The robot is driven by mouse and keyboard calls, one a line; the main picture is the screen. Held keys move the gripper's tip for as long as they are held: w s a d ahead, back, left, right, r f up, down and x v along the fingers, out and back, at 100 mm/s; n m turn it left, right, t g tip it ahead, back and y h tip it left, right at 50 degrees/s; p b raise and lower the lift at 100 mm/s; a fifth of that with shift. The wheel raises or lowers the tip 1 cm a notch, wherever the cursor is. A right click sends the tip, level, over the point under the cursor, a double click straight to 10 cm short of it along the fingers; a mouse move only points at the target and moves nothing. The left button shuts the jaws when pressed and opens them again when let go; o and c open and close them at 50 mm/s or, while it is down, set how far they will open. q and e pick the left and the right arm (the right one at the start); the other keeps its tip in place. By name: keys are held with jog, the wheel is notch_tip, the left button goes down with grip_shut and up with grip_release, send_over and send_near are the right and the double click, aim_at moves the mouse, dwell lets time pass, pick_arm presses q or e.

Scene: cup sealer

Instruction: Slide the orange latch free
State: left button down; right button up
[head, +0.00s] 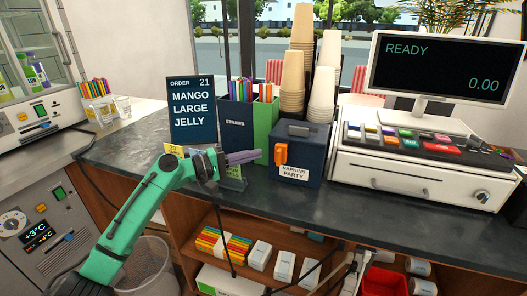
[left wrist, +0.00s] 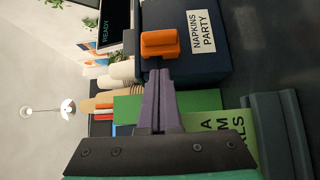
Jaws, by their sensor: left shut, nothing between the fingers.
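The orange latch (head: 281,154) is on the front of the dark blue box (head: 309,158) labelled "NAPKINS PARTY". My left gripper (head: 258,155) is shut and empty, its purple-grey fingers pointing right at the latch. In the head view the tips end just left of the latch. In the left wrist view the latch (left wrist: 160,44) lies right beyond the fingertips (left wrist: 158,72), and I cannot tell whether they touch it. The box's lid looks closed.
A green and dark straw holder (head: 264,125) stands just behind my fingers. Stacked cups (head: 291,90) rise behind the box. An order sign (head: 193,110) stands left, and a cash register (head: 420,168) stands right. The counter's front strip is bare below the box.

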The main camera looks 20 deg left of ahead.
aim_at(277, 156)
pick_arm(q)
jog(key=d, duration=0.1)
jog(key=d+p, duration=0.1)
jog(key=d, duration=0.1)
jog(key=shift+s+d, duration=0.25)
jog(key=shift+d, duration=0.1)
pick_arm(e)
notch_tip(277, 156, up, 2)
jog(key=shift+r, duration=0.1)
pick_arm(q)
jog(key=shift+w, duration=0.1)
jog(key=shift+d+p, duration=0.4)
jog(key=shift+p, duration=0.05)
jog(key=d+p, duration=0.1)
jog(key=d, duration=0.1)
jog(key=d+p, duration=0.1)
jog(key=d, duration=0.1)
jog(key=shift+s+f, duration=0.1)
jog(key=shift+s, duration=0.1)
pick_arm(e)
notch_tip(277, 156, up, 3)
jog(key=shift+d+f, duration=0.15)
jog(key=shift+f, duration=0.05)
